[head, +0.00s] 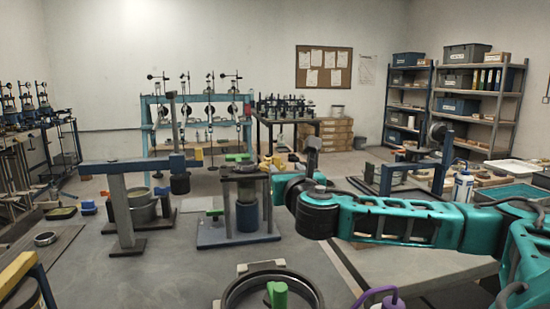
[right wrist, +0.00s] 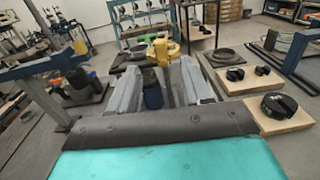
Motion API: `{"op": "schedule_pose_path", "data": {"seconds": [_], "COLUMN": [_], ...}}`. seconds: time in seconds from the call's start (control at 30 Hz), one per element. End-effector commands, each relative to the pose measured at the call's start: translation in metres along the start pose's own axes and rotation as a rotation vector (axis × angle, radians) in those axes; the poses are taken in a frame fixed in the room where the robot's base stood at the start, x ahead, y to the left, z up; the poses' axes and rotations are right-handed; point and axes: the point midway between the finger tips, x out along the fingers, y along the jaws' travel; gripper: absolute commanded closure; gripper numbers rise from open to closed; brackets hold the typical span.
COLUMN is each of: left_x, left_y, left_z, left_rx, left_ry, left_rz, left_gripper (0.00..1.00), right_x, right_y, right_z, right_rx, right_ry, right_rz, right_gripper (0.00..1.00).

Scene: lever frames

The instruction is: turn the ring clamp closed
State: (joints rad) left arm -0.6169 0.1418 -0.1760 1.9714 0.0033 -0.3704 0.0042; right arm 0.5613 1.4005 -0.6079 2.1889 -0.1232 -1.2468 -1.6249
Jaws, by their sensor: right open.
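My right gripper (right wrist: 160,62) is open in the right wrist view, its two grey fingers apart. A yellow ring-shaped piece (right wrist: 163,47) with a stem shows between and beyond the fingertips; I cannot tell whether they touch it. I cannot tell for certain which part is the ring clamp. My left gripper is not in view.
A grey post frame (head: 120,208) with a crossbar stands left. A large ring (head: 238,297) with a green piece lies at the bottom. Wooden blocks with black round parts (right wrist: 280,112) sit right in the wrist view. Shelves (head: 480,97) stand back right.

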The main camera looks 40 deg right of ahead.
Motion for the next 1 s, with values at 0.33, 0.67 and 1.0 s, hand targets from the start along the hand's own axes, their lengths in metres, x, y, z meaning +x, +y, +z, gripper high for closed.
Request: {"op": "schedule_pose_path", "data": {"seconds": [0.33,0.67,1.0], "left_x": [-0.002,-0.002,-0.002], "left_y": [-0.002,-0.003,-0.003], "left_z": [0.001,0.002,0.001], "left_rx": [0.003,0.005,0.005], "left_ry": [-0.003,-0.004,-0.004], "left_rz": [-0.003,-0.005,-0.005], "left_gripper": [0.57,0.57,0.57], "right_x": [0.062,0.105,0.113], "right_y": [0.000,0.000,0.000], "right_z": [0.001,0.000,0.000], "right_rx": [0.005,0.003,0.000], "right_ry": [0.000,0.000,0.000], "right_rz": [-0.002,-0.001,0.001], "right_gripper": [0.51,0.51,0.51]}}
